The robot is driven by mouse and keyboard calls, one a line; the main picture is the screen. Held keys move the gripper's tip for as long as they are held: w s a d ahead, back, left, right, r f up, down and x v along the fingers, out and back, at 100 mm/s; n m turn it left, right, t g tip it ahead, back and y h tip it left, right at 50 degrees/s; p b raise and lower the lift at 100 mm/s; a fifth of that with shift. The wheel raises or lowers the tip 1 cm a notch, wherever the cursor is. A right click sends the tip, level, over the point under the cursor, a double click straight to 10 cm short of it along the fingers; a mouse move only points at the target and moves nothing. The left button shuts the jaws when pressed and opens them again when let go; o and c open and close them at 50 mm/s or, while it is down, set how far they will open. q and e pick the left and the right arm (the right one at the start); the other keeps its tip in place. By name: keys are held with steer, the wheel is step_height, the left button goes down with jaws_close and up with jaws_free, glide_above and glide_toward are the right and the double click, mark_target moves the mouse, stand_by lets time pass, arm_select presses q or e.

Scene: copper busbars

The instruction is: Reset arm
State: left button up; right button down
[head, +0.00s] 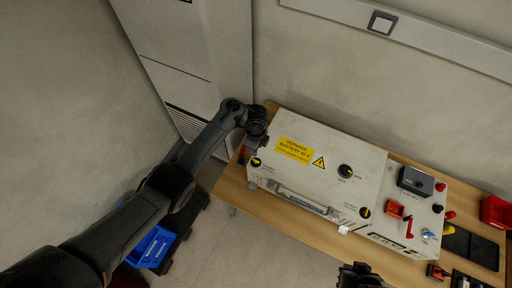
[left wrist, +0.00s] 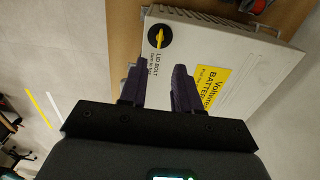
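My left arm reaches in from the left in the head view. My left gripper (head: 258,143) is over the back left corner of a white battery box (head: 340,150). In the left wrist view its two dark fingers (left wrist: 158,88) are apart with nothing between them. Beyond the fingertips is a black lid bolt knob with a yellow pointer (left wrist: 160,37); it also shows in the head view (head: 256,162). A dark part of my right arm, probably its gripper (head: 360,276), shows at the bottom edge; its fingers cannot be made out.
The box stands on a wooden table (head: 235,190) against a wall. A red bin (head: 496,212) is far right. A blue bin (head: 152,246) is lower left. A cabinet (head: 195,60) stands behind.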

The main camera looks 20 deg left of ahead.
arm_select(q)
steer(key=s+f+g, duration=0.1)
steer(key=s+f, duration=0.5)
steer(key=s, duration=0.3)
steer(key=s+f+n+g, duration=0.1)
steer(key=s+f, duration=0.5)
steer(key=s, duration=0.3)
steer(key=s+f+g, duration=0.1)
steer(key=s+f, duration=0.5)
steer(key=s, duration=0.4)
steer(key=s+r+n+t, duration=0.1)
steer(key=s+r+n, duration=0.25)
steer(key=s, duration=0.35)
steer(key=w+a+r+n+t+p, duration=0.15)
steer(key=r+n+p, duration=0.25)
steer(key=r, duration=0.9)
steer(key=w+a+r+n+t+p, duration=0.15)
steer(key=r+n+p, duration=0.3)
steer(key=r, duration=0.75)
steer(key=w+a+r+n+t+p, duration=0.1)
steer(key=a+r+n+t+p, duration=0.25)
steer(key=r, duration=0.95)
step_height(320, 180, down, 51)
steer(key=d+b, duration=0.2)
steer(key=b, duration=4.7)
steer(key=shift+w+n+g, duration=0.15)
steer(key=shift+n+g, duration=0.2)
steer(key=shift+g, duration=0.1)
